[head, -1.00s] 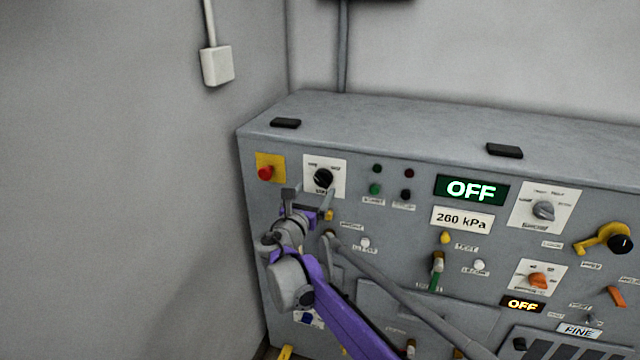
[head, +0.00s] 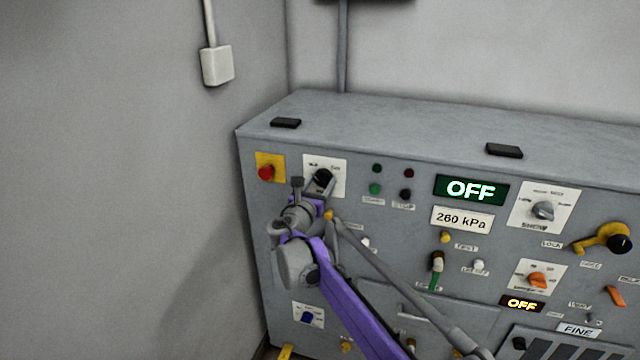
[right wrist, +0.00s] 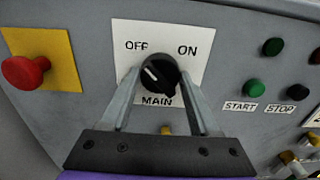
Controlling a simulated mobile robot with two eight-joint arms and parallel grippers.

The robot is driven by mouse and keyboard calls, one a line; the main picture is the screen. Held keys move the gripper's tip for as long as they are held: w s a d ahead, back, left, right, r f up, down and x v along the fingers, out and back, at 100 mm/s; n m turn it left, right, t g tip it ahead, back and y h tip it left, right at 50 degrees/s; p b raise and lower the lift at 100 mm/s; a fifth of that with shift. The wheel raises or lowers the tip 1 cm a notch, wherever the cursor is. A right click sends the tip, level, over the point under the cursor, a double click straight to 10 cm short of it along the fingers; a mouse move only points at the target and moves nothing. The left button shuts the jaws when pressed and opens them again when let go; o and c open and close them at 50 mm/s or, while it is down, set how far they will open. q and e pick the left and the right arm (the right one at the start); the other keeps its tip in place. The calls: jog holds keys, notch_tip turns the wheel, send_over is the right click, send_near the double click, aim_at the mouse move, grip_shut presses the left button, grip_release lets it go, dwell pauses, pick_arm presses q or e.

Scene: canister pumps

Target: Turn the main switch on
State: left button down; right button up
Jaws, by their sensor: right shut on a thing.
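The main switch is a round black knob (head: 322,177) on a white plate (head: 339,164) at the panel's upper left. In the right wrist view the knob (right wrist: 160,76) sits under the words OFF and ON and above MAIN. Its white mark points up and left, towards OFF. My right gripper (head: 317,183) is at the knob. In the right wrist view its two fingers (right wrist: 159,84) stand on either side of the knob, shut on it. The left gripper is not in view.
A red button (head: 265,172) on a yellow plate is just left of the switch. Green (head: 375,188) and black (head: 405,194) START and STOP buttons are to the right. A large display (head: 471,190) reads OFF. A wall stands left of the panel.

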jog(key=c, duration=0.4)
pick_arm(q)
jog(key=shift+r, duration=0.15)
pick_arm(e)
jog(key=m+p, duration=0.2)
jog(key=m, duration=0.1)
jog(key=shift+r+m, duration=0.15)
jog(key=shift+m, duration=0.15)
jog(key=m+p, duration=0.3)
jog(key=m, duration=0.1)
jog(key=shift+m, duration=0.3)
jog(key=m+p, duration=0.3)
jog(key=m, duration=0.2)
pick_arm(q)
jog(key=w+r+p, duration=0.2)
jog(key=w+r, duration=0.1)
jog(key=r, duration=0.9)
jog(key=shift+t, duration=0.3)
pick_arm(e)
jog(key=shift+m, duration=2.4)
